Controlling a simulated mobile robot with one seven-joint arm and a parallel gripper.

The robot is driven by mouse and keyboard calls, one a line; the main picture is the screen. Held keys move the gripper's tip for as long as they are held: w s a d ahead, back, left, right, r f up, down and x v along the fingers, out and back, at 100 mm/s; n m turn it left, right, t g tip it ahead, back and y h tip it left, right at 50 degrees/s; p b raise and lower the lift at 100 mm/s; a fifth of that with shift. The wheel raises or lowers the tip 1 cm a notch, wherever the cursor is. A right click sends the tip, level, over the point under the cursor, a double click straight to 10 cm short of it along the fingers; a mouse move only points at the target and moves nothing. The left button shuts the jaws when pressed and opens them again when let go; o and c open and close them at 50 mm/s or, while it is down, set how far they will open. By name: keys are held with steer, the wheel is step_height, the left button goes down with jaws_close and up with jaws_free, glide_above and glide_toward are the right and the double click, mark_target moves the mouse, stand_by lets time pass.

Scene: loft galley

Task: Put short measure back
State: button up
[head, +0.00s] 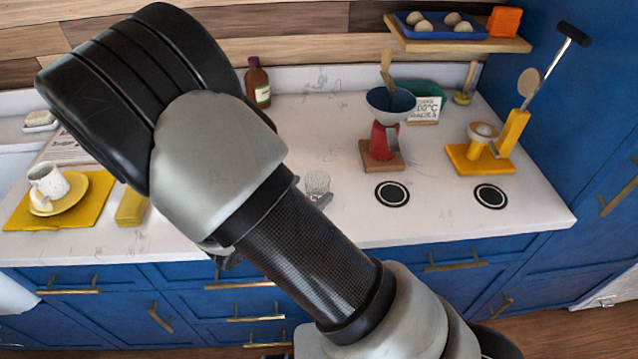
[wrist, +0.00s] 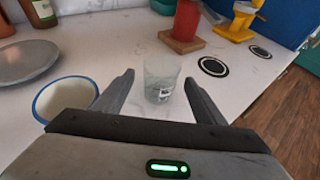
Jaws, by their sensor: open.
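A small clear glass with faint markings (wrist: 162,76), probably the short measure, stands upright on the white counter (head: 450,225). The head view also shows the glass (head: 317,183), just right of my arm. My gripper (wrist: 158,84) is open in the wrist view, one finger on each side of the glass, with gaps visible between them. The glass stands at or a little beyond the fingertips; I cannot tell exactly how deep it is. Two black-ringed round marks (head: 392,194) (head: 489,196) lie on the counter to the right.
A blue-rimmed white vessel (wrist: 65,98) stands close beside the left finger, with a grey plate (wrist: 24,62) behind it. A red grinder-like stand (head: 382,140) is behind the marks, and a yellow stand (head: 480,155) further right. Counter around the marks is clear.

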steer(key=v, duration=0.3)
steer(key=shift+s+a+r, duration=0.2)
steer(key=shift+s, duration=0.1)
steer(key=s+d+r+m+g, duration=0.3)
steer(key=d+r+m+g, duration=0.15)
steer(key=d+m, duration=0.25)
steer(key=s+d+r+m+g, duration=0.3)
steer(key=s+d+r+m, duration=0.15)
steer(key=d+m, duration=0.25)
steer(key=s+r+m+t+y, duration=0.2)
steer(key=s+r+m+y, duration=0.6)
steer(key=r+m, duration=0.5)
steer(key=shift+s+d+m, duration=0.2)
steer(key=shift+s+m, duration=0.25)
steer(key=shift+m, duration=0.15)
step_height(320, 180, up, 3)
steer(key=p, duration=0.2)
steer(key=shift+f+p, duration=0.15)
steer(key=shift+p, duration=0.2)
